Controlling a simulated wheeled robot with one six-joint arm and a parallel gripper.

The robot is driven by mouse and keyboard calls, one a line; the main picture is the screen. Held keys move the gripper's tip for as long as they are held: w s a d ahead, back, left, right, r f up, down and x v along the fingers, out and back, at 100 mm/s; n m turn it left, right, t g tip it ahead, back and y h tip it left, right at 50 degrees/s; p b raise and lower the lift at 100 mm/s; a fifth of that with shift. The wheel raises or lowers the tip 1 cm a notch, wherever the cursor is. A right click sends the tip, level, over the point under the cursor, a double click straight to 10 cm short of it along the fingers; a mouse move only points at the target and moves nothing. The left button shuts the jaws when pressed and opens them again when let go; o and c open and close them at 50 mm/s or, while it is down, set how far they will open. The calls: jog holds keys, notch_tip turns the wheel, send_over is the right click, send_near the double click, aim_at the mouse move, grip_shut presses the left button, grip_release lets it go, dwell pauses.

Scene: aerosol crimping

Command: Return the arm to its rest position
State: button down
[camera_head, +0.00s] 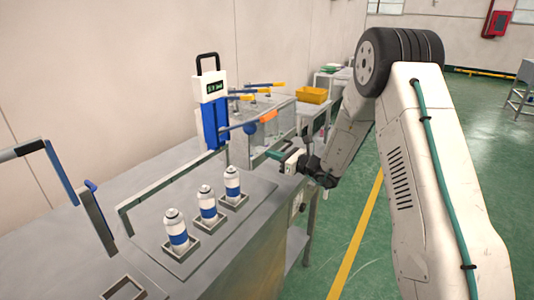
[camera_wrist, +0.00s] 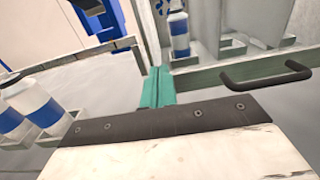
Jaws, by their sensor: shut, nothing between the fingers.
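My arm reaches from the right side of the head view toward the workbench. My gripper (camera_head: 274,156) is at the bench's right edge, beside the blue-and-white crimping machine (camera_head: 212,112), apart from the cans. In the wrist view the teal fingers of my gripper (camera_wrist: 157,88) are together with nothing between them. Several blue-and-white aerosol cans stand upright in square holders, among them a near can (camera_head: 176,231), a middle can (camera_head: 207,204) and a far can (camera_head: 233,184). Cans also show at the left of the wrist view (camera_wrist: 35,105).
A metal workbench (camera_head: 250,225) runs along the wall. A yellow bin (camera_head: 312,95) sits farther back. A black handle (camera_wrist: 268,77) is close ahead in the wrist view. Open green floor (camera_head: 365,245) lies right of the bench.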

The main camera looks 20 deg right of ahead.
jog(key=v, duration=0.9)
jog(key=shift+s+a+f+n, duration=0.2)
jog(key=shift+a+f+n, duration=0.05)
jog(key=shift+n, duration=0.15)
jog(key=s+a+n+g, duration=0.1)
jog(key=s+f+g+y, duration=0.1)
jog(key=s+a+f+n+g, duration=0.1)
jog(key=shift+s+a+n, duration=0.3)
jog(key=shift+a, duration=0.05)
jog(key=s+a+r+n+g+h, duration=0.1)
jog(key=s+a+r+n+g, duration=0.35)
jog(key=s, duration=0.45)
jog(key=s+a+r+n+g, duration=0.2)
jog(key=s+a+n+g, duration=0.1)
jog(key=s+n+g, duration=0.45)
jog(key=s+d+r+n+t+h, duration=0.1)
jog(key=s+r+n+h, duration=0.4)
jog(key=s, duration=0.6)
jog(key=s+d+r+n+t+h, duration=0.1)
jog(key=s+d+r+n+h, duration=0.3)
jog(key=s, duration=0.7)
jog(key=r+n+h, duration=0.2)
jog(key=n, duration=0.1)
jog(key=shift+s+n+t+h, duration=0.25)
jog(key=shift+n+t+h, duration=0.05)
jog(key=shift+t+h, duration=0.1)
